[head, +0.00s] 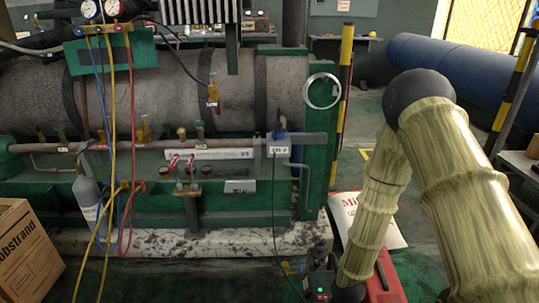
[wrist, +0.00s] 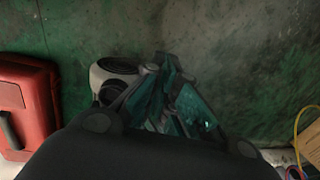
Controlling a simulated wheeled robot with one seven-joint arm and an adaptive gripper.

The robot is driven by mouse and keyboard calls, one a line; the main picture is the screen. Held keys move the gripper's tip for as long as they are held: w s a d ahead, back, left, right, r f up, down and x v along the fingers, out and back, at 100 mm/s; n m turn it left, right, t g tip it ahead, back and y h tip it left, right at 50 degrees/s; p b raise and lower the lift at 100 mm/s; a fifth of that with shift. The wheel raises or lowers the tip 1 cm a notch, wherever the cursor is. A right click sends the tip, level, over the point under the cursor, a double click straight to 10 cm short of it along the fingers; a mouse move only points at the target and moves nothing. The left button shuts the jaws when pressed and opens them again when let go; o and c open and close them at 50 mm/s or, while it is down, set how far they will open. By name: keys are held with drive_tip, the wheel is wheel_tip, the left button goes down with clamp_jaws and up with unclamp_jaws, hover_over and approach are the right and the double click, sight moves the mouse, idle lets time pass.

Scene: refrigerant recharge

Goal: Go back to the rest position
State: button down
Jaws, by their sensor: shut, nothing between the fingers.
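My gripper (wrist: 168,85) shows in the wrist view with its dark linkages and teal finger parts drawn together. It is shut and empty, pointing down over the green floor. In the head view my arm, in a yellowish sleeve, bends at a dark elbow on the right and runs down to the bottom edge. The fingers cannot be made out there.
A red case (head: 386,281) lies beside my forearm; it also shows in the wrist view (wrist: 22,105). A round white-and-black object (wrist: 112,75) is close to the fingers. The machine (head: 280,95) with hanging hoses fills the left. A cardboard box (head: 25,255) stands front left.

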drive_tip(key=s+d+f+h, duration=0.1)
drive_tip(key=s+d+f, duration=0.15)
drive_tip(key=s, duration=0.85)
drive_tip(key=s+d+f, duration=0.2)
drive_tip(key=s+d, duration=0.1)
drive_tip(key=s, duration=0.8)
wheel_tip(320, 180, up, 36)
drive_tip(key=p, duration=3.6)
drive_tip(key=shift+w+r+t+p, duration=0.15)
drive_tip(key=shift+w+t+p, duration=0.05)
drive_tip(key=shift+t+p, duration=0.1)
